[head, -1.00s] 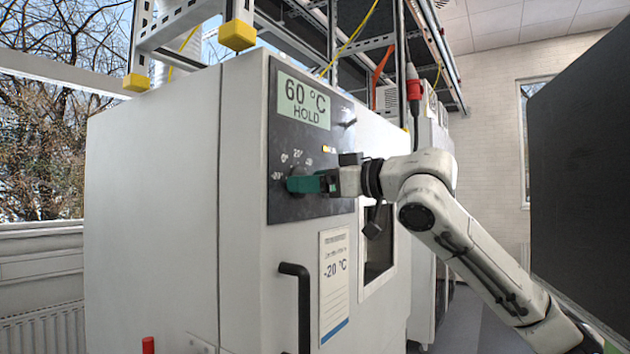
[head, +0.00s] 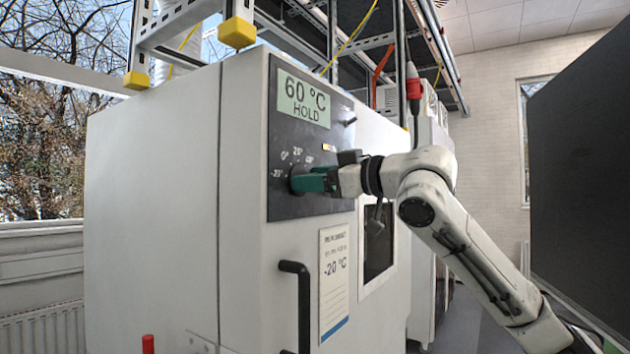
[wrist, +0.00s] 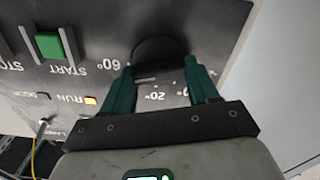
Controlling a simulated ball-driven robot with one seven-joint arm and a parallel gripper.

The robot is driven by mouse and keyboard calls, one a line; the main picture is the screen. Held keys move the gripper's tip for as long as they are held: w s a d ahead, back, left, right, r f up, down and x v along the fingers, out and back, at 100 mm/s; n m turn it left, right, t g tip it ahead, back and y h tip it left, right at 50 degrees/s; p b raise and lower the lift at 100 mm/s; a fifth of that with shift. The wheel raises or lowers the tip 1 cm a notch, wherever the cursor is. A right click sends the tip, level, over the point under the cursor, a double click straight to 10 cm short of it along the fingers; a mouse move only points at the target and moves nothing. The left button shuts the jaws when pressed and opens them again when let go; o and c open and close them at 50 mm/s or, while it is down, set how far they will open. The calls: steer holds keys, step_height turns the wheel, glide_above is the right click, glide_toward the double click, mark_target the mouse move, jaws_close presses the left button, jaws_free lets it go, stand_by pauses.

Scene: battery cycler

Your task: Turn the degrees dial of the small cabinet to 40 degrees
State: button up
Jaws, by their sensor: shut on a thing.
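The degrees dial (wrist: 160,50) is a dark round knob on the black panel of the small cabinet (head: 160,180). In the wrist view my gripper (wrist: 160,62) has its two green fingers on either side of the dial, shut on it. Printed marks including 60° and 20° show around the dial, upside down in that view. In the head view my gripper (head: 300,183) reaches the panel from the right and covers most of the dial. The dial's pointer cannot be made out. The display (head: 303,99) reads 60 °C HOLD.
A paper label (head: 334,280) reading -20 °C and a black door handle (head: 297,300) are below the panel. A green START button (wrist: 57,44) and a lit RUN lamp (wrist: 91,100) are on the panel. A large dark surface (head: 580,180) stands at the right.

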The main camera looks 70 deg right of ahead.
steer(key=n+b, duration=0.2)
steer(key=n, duration=0.4)
steer(key=shift+a+f, duration=0.1)
steer(key=shift+n, duration=0.3)
stand_by(0.3)
steer(key=o, duration=1.1)
steer(key=shift+c, duration=0.2)
steer(key=b+v, duration=0.2)
steer(key=v, duration=0.8)
steer(key=shift+s, duration=0.3)
steer(key=shift+a, duration=0.15)
